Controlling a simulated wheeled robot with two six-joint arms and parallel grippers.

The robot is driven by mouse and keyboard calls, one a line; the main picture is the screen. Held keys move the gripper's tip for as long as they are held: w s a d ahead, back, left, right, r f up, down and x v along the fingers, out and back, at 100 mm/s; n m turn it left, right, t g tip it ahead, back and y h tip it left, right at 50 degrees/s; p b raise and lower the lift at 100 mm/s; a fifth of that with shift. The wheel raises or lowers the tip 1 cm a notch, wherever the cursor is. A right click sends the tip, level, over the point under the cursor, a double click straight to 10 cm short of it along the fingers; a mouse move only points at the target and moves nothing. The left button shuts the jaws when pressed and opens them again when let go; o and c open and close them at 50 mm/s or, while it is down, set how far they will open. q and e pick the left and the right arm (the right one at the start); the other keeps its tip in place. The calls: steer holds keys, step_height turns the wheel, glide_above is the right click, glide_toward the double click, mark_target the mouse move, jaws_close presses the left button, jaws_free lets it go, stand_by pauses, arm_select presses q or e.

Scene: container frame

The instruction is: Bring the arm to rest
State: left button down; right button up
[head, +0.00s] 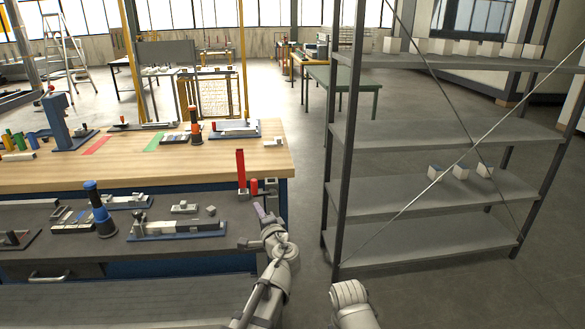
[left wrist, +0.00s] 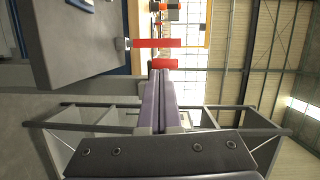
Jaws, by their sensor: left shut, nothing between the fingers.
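My left gripper (head: 262,212) is at the right end of the workbench in the head view. It is beside the grey lower shelf and close to the red pieces there. In the left wrist view its two long fingers (left wrist: 159,98) lie together, shut with nothing between them. A pale rounded part of my right arm shows at the bottom of the head view; the right gripper is out of sight.
The wooden workbench (head: 220,165) holds tools and fixtures; its grey lower shelf (head: 90,255) holds several more. A tall red piece (head: 240,170) stands at the shelf's right end. A grey rack (head: 430,200) stands right, with open floor between.

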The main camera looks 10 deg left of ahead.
arm_select(q)
steer(key=s+d+f+n+g+h+p, duration=0.2)
steer(key=s+d+f+g, duration=0.2)
steer(key=s, duration=0.5)
steer(key=s+d+f+n+g+h+p, duration=0.2)
steer(key=s+d+f+g, duration=0.3)
steer(key=s, duration=0.4)
steer(key=s+d+f+n+g+h+p, duration=0.2)
steer(key=s+d+g, duration=0.4)
steer(key=s, duration=0.4)
step_height(320, 180, down, 3)
steer(key=shift+d+r+n+h+p, duration=0.25)
steer(key=shift+d+n+h, duration=0.2)
steer(key=shift+h, duration=0.55)
